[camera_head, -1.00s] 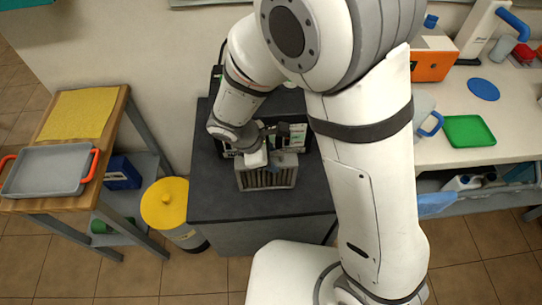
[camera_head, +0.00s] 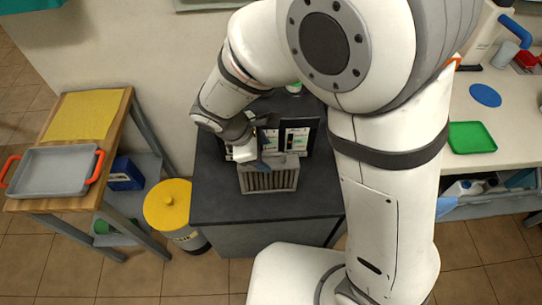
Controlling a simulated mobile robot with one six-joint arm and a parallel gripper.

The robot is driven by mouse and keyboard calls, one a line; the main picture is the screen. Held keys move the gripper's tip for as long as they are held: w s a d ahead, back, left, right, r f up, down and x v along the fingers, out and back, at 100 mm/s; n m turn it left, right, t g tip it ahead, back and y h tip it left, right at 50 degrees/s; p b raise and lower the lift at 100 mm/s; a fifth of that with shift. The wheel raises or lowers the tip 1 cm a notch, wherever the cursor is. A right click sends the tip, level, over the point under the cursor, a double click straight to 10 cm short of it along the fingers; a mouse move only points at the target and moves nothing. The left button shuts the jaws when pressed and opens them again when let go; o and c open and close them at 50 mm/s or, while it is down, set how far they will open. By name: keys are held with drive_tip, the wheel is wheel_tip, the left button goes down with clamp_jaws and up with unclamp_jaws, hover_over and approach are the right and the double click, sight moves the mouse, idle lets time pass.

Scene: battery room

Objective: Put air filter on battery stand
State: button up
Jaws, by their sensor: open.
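The air filter (camera_head: 270,181), a grey-framed pleated block, rests on the dark top of the battery stand (camera_head: 225,205), near its front middle. My gripper (camera_head: 260,158) is open just behind and above the filter's upper left part, apart from it as far as I can see. My wrist partly covers the area behind the filter, so the exact finger gap is hard to see.
A dark panel with white labels (camera_head: 297,138) stands behind the filter. At left are a wooden table with a grey tray (camera_head: 50,172) and yellow mat (camera_head: 83,115), and a yellow-lidded bin (camera_head: 167,204). A white bench holds a green tray (camera_head: 471,137) and blue disc (camera_head: 485,95).

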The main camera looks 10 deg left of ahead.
drive_tip(key=v, duration=0.6)
drive_tip(key=s+d+r+m+y, duration=0.1)
drive_tip(key=d+r+m, duration=0.1)
drive_tip(key=d+m, duration=0.4)
drive_tip(key=s+d+r+m+y, duration=0.1)
drive_tip(key=d+r+m+y, duration=0.1)
drive_tip(key=d+m, duration=0.5)
drive_tip(key=s+d+r+m+y, duration=0.1)
drive_tip(key=d+r+m, duration=0.3)
drive_tip(key=d, duration=0.9)
drive_tip(key=m, duration=0.3)
drive_tip(key=shift+s+d+r+y, duration=0.2)
drive_tip(key=shift+s+d+y, duration=0.1)
drive_tip(key=shift+s, duration=0.1)
